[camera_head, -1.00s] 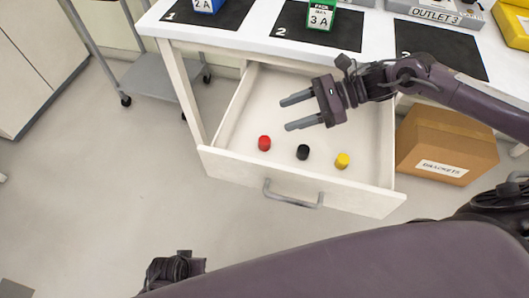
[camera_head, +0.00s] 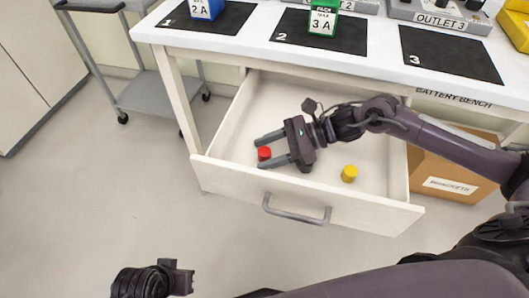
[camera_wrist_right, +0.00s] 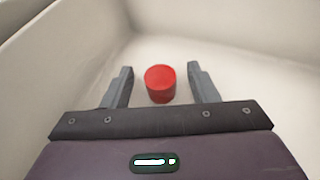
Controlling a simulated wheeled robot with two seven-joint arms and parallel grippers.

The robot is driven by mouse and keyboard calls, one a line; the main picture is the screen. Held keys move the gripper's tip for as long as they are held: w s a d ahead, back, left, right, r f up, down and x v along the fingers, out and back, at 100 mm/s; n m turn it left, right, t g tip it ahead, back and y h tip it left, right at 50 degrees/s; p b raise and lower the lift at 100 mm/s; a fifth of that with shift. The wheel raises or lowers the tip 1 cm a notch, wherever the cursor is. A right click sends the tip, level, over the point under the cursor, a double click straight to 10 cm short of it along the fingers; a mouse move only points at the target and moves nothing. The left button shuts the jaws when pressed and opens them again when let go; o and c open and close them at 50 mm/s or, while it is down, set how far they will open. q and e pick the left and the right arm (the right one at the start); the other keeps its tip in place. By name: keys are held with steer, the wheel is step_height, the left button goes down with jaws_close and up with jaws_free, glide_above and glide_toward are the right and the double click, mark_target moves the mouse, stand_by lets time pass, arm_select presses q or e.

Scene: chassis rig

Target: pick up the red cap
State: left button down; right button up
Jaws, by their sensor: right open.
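The red cap (camera_head: 264,154) lies in the open drawer (camera_head: 300,192), near its front left corner. My right gripper (camera_head: 264,151) is open inside the drawer, with its fingers pointing left and the cap between the fingertips in the head view. In the right wrist view the red cap (camera_wrist_right: 160,83) sits between the two open fingers (camera_wrist_right: 160,85), with a gap on each side. I cannot tell the exact height of the fingers above the drawer floor.
A yellow cap (camera_head: 349,173) lies to the right in the drawer. The drawer walls stand close around my right gripper. The bench top (camera_head: 380,60) above carries black mats, a blue block and a green block. A cardboard box (camera_head: 455,180) stands right of the drawer.

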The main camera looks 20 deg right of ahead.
steer(key=shift+w+a+f, duration=0.15)
steer(key=shift+a+f, duration=0.05)
steer(key=shift+a, duration=0.3)
steer(key=c, duration=1)
steer(key=shift+r, duration=0.1)
steer(key=shift+c, duration=0.2)
